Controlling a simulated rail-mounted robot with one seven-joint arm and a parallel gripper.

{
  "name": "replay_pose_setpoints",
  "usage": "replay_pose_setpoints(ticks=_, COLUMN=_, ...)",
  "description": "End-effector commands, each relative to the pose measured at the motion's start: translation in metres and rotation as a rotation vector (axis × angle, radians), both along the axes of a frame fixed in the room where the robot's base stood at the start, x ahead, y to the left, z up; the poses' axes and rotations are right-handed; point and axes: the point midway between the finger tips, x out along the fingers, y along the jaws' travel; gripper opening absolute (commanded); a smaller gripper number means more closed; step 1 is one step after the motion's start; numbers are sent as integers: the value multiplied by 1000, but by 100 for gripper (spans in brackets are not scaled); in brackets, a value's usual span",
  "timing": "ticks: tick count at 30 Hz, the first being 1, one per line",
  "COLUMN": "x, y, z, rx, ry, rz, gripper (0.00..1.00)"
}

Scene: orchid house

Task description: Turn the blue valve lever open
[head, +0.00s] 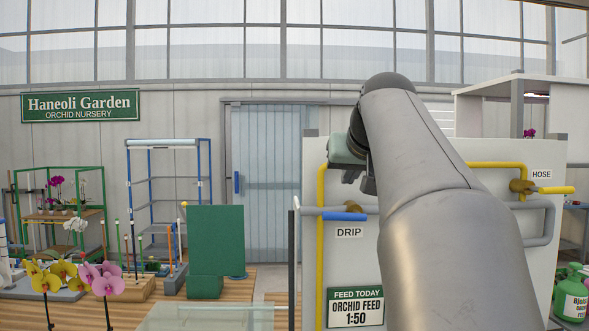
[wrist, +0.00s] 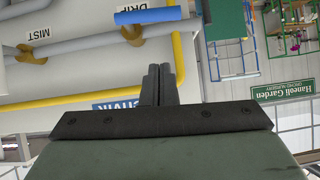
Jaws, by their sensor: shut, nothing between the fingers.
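The blue valve lever (head: 343,216) sits on the panel at the left, above the DRIP label (head: 349,232), and lies nearly level. It also shows in the wrist view as a blue bar (wrist: 145,17) at the top, beside a brass-coloured valve body (wrist: 129,31). My gripper (wrist: 160,72) is shut and empty, its two fingers pressed together. In the wrist view the fingertips are below the lever in the picture, apart from it. In the head view my arm hides the middle of the panel, and the fingers are mostly hidden.
A yellow pipe (head: 321,265) runs up the white panel (head: 310,165) near the lever. A yellow lever (head: 556,190) is at the HOSE valve (head: 521,187) on the right. Orchids (head: 62,272) and a green board (head: 215,232) stand at left, away from the panel.

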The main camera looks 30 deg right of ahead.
Motion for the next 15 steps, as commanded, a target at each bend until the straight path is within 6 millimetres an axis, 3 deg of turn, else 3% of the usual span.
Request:
replay_pose_setpoints(ticks=7, x=40, y=-19, z=-29, rx=2, ry=2, rz=0, gripper=0)
replay_pose_setpoints(ticks=15, x=44, y=-19, z=-62, rx=1, ry=-1, rz=-1, gripper=0)
